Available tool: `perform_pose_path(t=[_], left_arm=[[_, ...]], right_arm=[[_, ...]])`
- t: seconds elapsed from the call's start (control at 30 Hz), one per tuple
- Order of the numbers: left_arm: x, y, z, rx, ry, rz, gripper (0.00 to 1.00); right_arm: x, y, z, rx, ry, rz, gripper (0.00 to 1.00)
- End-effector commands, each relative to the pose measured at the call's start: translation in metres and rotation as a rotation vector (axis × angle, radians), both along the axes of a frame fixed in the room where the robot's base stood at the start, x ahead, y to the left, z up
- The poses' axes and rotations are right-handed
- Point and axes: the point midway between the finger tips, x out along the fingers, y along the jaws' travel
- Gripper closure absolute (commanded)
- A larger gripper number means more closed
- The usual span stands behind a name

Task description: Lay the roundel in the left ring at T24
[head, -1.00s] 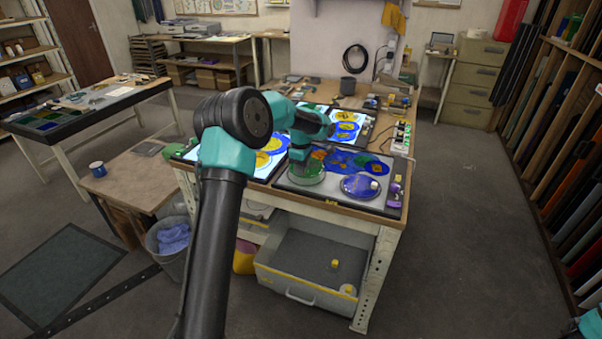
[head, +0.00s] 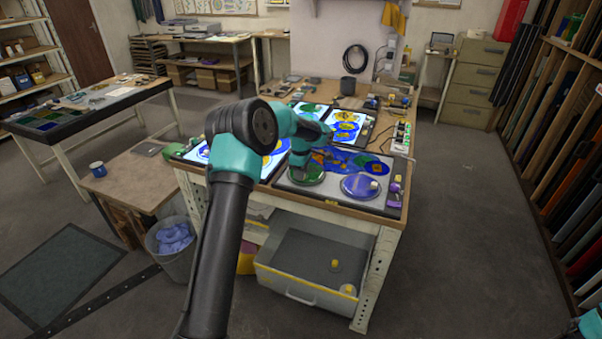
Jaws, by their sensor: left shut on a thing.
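My left gripper (head: 302,174) is over the left part of the near light panel (head: 338,197), pointing down, with its fingers mostly hidden. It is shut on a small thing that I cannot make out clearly. A dull green disc, seemingly a roundel (head: 314,180), shows right under the gripper, at or very close to the panel surface. I cannot tell whether it lies in a ring. The T24 mark is not readable. My right gripper is not in view.
Behind are more lit panels with blue and yellow glass (head: 347,126). Small purple items (head: 393,193) stand at the panel's right edge. An open grey drawer (head: 307,263) juts out below the bench.

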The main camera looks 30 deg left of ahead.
Motion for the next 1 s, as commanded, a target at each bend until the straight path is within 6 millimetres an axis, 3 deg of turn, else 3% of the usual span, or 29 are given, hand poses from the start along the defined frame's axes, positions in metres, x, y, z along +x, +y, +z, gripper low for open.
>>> perform_pose_path(t=[0.27, 0.3, 0.57, 1.0], left_arm=[[0.0, 0.0, -0.002, 0.0, 0.0, 0.0, 1.0], [0.0, 0.0, -0.003, 0.0, 0.0, 0.0, 0.76], [0.0, 0.0, -0.002, 0.0, 0.0, 0.0, 0.52], [0.001, 0.0, 0.009, 0.0, -0.002, 0.0, 0.52]], right_arm=[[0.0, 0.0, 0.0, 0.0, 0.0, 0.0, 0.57], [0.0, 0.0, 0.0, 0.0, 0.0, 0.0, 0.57], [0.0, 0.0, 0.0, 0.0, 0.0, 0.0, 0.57], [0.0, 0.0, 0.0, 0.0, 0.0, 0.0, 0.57]])
